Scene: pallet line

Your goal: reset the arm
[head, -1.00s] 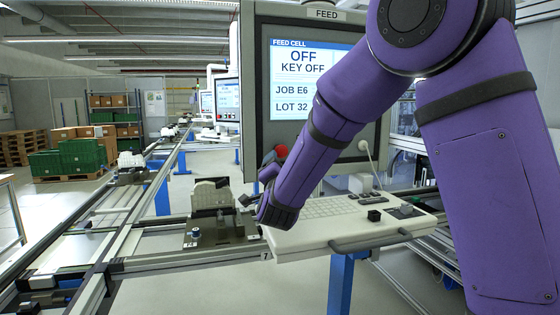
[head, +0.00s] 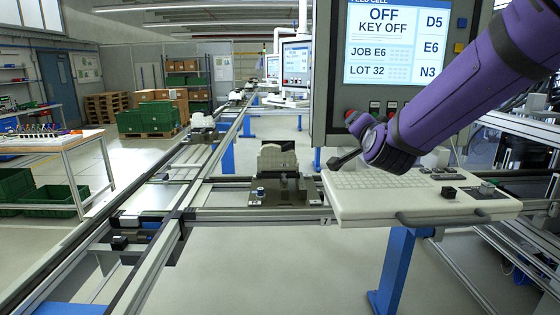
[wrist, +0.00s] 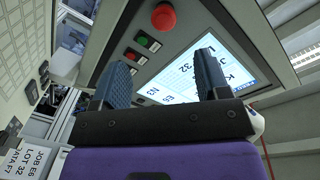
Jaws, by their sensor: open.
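My purple arm (head: 470,85) reaches in from the upper right in the head view. My gripper (head: 346,157) hangs in front of the lower edge of the feed cell panel and above the left end of the keyboard shelf. In the wrist view my gripper (wrist: 164,70) shows two dark ribbed fingers spread apart with nothing between them. The feed cell screen (head: 395,45) reads OFF, KEY OFF, JOB E6, LOT 32. It also shows beyond the fingers in the wrist view (wrist: 185,75).
The keyboard shelf (head: 410,205) juts out below my gripper. A fixture plate (head: 285,196) with a pale part (head: 277,158) sits on the rail line to its left. A red button (wrist: 163,17) is on the panel.

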